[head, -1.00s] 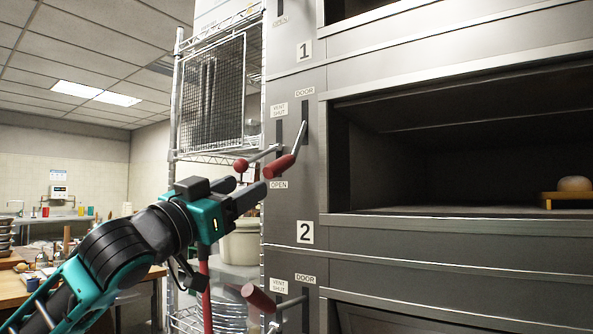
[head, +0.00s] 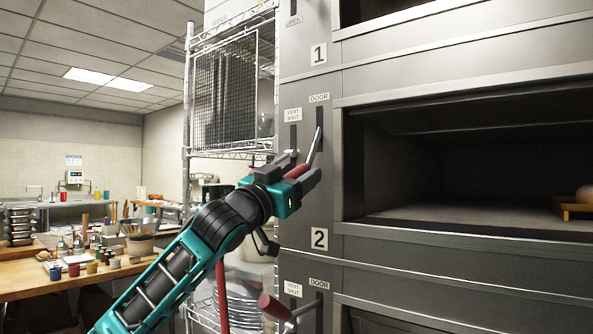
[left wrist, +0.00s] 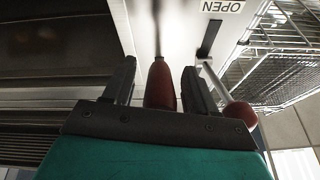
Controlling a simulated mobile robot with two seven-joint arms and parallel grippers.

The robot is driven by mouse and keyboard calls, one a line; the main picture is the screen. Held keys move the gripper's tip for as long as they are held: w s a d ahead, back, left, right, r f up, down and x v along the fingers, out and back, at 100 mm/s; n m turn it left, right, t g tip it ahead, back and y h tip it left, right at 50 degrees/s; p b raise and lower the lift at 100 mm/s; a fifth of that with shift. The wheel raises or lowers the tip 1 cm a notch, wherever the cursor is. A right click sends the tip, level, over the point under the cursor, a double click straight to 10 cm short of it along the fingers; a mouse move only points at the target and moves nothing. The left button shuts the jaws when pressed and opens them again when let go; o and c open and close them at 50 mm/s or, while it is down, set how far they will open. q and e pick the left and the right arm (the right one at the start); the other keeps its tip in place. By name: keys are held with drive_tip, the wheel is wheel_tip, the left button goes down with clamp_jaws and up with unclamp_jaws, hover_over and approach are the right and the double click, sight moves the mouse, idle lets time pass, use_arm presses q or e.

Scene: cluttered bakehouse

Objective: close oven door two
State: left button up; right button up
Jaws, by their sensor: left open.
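Oven two's chamber (head: 470,170) stands open above the "2" label (head: 319,239). Its door lever (head: 314,146) slants out from the slot under the "DOOR" label, with a red grip (head: 297,171) at its end. My left gripper (head: 304,168) is open, with its fingers on either side of the red grip. In the left wrist view, the grip (left wrist: 160,86) lies between the open fingers, with visible gaps on both sides. The vent lever's red ball (left wrist: 239,116) is outside the fingers, close to one of them; in the head view it is mostly hidden. My right gripper is out of view.
A lower door lever with a red grip (head: 274,307) sticks out below my left gripper. A wire rack (head: 187,110) stands just left of the oven. A cluttered wooden table (head: 75,283) is at lower left.

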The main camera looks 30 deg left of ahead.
use_arm(q)
clamp_jaws()
idle(0.6)
